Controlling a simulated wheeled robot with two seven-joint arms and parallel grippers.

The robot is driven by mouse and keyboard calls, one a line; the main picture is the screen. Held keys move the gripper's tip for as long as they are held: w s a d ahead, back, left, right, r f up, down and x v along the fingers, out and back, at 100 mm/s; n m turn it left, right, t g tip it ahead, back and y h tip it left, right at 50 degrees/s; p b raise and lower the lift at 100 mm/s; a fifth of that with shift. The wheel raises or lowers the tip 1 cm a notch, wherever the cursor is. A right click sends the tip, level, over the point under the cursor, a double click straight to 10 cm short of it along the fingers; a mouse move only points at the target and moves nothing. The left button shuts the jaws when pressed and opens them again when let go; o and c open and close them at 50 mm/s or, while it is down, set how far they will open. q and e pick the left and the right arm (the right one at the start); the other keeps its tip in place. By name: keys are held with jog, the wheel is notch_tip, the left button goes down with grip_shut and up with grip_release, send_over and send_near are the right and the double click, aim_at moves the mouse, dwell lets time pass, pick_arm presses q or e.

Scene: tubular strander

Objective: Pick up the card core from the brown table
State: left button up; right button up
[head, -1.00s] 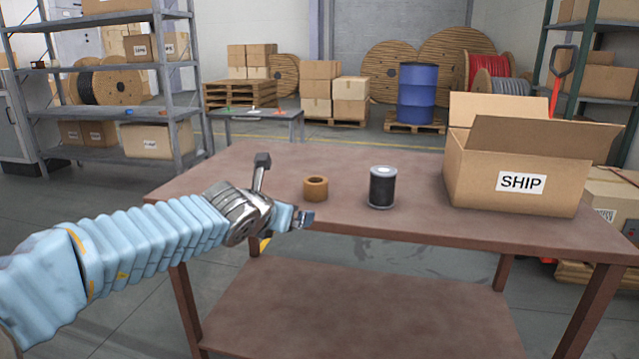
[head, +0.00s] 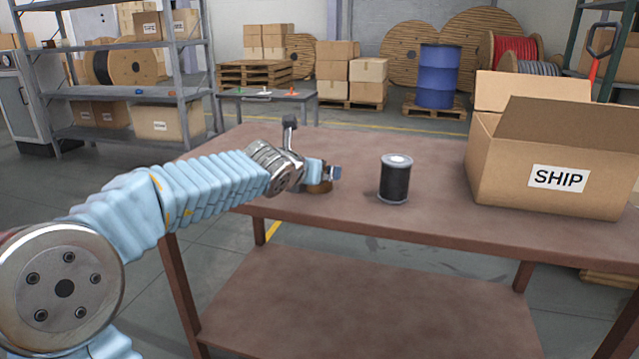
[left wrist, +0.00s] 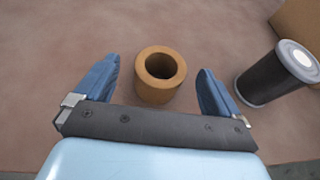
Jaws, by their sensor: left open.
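The card core is a short brown-orange ring with an open bore. In the left wrist view the card core (left wrist: 160,76) stands upright on the brown table (left wrist: 60,50), just ahead of the fingertips and roughly centred between them. In the head view only a sliver of the card core (head: 320,188) shows behind my left gripper (head: 333,172). In the left wrist view my left gripper (left wrist: 155,85) is open and empty, its two blue fingers apart on either side of the core. My right gripper is not in view.
A black spool with pale ends (head: 395,180) stands on the table to the right of the core. An open carton marked SHIP (head: 500,175) stands further right. The table's front edge (head: 420,232) is near, with a lower shelf (head: 360,300) below.

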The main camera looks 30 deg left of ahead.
pick_arm(q)
jog(key=b+x, duration=0.1)
jog(key=x, duration=0.3)
jog(key=shift+w+d+f+b, duration=0.1)
jog(key=shift+w+f+b, duration=0.2)
jog(key=shift+f+b, duration=0.1)
jog(key=shift+w, duration=0.25)
jog(key=shift+c, duration=0.5)
jog(key=c, duration=1)
